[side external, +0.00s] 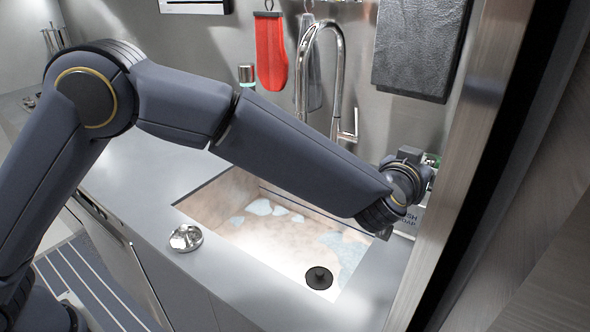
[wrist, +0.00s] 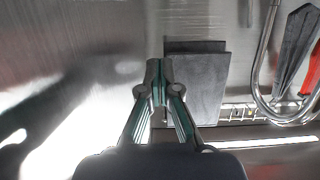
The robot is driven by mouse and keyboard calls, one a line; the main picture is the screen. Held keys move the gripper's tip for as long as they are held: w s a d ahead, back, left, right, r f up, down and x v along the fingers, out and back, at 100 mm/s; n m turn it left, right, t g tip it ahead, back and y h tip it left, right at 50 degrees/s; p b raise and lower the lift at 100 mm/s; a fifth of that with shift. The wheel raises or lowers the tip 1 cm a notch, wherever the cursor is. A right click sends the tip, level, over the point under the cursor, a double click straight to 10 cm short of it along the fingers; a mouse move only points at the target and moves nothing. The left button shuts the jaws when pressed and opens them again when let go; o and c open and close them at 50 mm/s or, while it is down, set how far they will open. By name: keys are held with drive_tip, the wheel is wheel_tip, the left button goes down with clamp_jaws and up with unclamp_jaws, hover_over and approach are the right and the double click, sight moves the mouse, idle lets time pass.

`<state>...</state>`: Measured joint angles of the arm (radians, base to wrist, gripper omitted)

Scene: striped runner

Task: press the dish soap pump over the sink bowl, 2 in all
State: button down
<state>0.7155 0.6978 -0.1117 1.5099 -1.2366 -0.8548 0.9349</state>
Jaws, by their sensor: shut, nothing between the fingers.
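The dish soap bottle (side external: 408,221) stands at the right end of the sink. Only part of its lettered label shows below my wrist; its pump head is hidden in the side external view, and I do not make it out in the wrist view. The sink bowl (side external: 222,190) is set in the grey counter, with a black drain (side external: 319,278) and bluish-white patches inside. My gripper (wrist: 157,68) is shut and empty, its fingertips together. In the side external view my wrist is above the bottle's label; I cannot tell whether the fingers touch the pump.
A chrome faucet (side external: 339,75) rises behind the sink. A red mitt (side external: 271,52) and a grey towel (side external: 420,45) hang on the wall. A wooden upright (side external: 462,150) stands close at the right. A small metal dish (side external: 186,238) sits on the counter's front left.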

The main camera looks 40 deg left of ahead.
drive_tip(key=shift+f, duration=0.1)
drive_tip(key=w+f, duration=0.2)
drive_tip(key=w, duration=0.1)
drive_tip(key=w+f, duration=0.1)
drive_tip(key=w, duration=0.2)
drive_tip(key=w+f, duration=0.2)
drive_tip(key=w, duration=0.1)
drive_tip(key=shift+w+f, duration=0.3)
drive_tip(key=shift+w, duration=0.05)
drive_tip(key=shift+f, duration=0.45)
drive_tip(key=shift+f, duration=1.05)
